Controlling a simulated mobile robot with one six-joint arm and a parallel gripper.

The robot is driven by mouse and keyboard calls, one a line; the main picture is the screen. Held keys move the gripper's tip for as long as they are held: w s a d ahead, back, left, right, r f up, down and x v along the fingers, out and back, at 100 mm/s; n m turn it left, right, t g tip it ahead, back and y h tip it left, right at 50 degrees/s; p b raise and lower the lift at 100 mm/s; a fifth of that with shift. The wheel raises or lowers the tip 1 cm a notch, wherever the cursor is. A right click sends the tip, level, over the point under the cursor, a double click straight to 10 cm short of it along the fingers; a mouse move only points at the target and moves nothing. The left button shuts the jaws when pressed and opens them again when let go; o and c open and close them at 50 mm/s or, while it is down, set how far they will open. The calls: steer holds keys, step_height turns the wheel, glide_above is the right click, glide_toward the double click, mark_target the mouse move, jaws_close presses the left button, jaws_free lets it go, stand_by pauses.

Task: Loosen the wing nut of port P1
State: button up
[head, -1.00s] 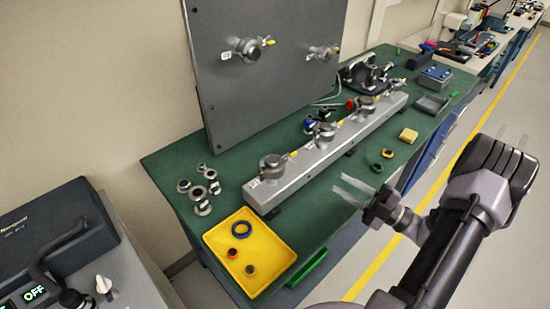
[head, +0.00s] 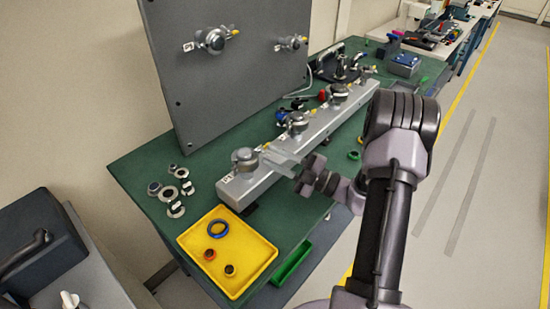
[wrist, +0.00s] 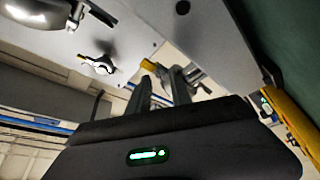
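The near port (head: 244,160) is a round silver clamp on the near end of the long grey manifold (head: 262,183). A small label beside it is too small to read surely as P1. A yellow wing nut (head: 266,147) is on its right side. My gripper (head: 275,158) points at this port from the right, fingers close to the wing nut; contact cannot be judged. In the wrist view my gripper (wrist: 160,88) has its two fingers apart with nothing between them. A clamp (wrist: 198,78) with a yellow wing nut (wrist: 149,65) shows just beyond the fingertips.
A grey upright panel (head: 222,75) with two clamped ports stands behind the manifold. A yellow tray (head: 250,262) with rings lies in front, beside a green tray (head: 292,262). Loose silver fittings (head: 173,189) lie left. More clamped ports (head: 297,122) follow along the manifold.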

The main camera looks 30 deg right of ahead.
jaws_close()
stand_by(1.3)
